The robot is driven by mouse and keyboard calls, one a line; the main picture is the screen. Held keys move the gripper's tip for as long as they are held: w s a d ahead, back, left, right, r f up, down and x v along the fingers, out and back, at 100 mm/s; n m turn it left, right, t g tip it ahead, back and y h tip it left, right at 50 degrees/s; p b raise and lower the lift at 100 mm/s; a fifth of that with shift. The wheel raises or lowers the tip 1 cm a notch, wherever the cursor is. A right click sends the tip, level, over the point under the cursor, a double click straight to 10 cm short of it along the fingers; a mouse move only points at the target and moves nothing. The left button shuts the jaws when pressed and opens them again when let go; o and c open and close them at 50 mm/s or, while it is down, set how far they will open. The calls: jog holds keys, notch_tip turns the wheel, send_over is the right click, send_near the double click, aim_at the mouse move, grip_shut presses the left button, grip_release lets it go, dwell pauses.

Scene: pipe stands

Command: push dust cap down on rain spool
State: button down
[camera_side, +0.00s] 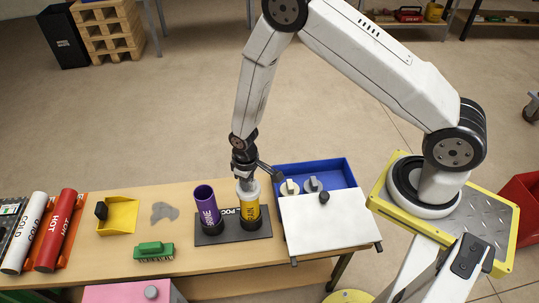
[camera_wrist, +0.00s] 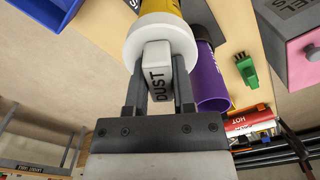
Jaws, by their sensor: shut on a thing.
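The yellow spool (camera_side: 250,212), its lettering partly readable and taken as the rain spool, stands upright on a black base plate (camera_side: 215,238). The white dust cap (camera_wrist: 160,40), with DUST printed on its grip tab, is at the top end of the yellow spool (camera_wrist: 168,7). My gripper (camera_side: 245,180) points down above that spool. In the wrist view my gripper (camera_wrist: 158,85) is shut on the cap's tab, one finger on each side. The cap appears to meet the spool's rim; I cannot tell how far it is seated.
An open-topped purple spool (camera_side: 205,205) stands close left of the yellow one. To the right are a blue bin (camera_side: 340,168) with two caps and a white panel (camera_side: 322,225) with a black knob. A green brush (camera_side: 154,250) and yellow dustpan (camera_side: 120,217) lie left.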

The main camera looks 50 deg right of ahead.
jog(key=shift+f, duration=0.1)
jog(key=shift+c, duration=1.9)
grip_release()
jog(key=shift+r, duration=0.2)
jog(key=shift+r, duration=3.55)
jog(key=shift+r, duration=0.1)
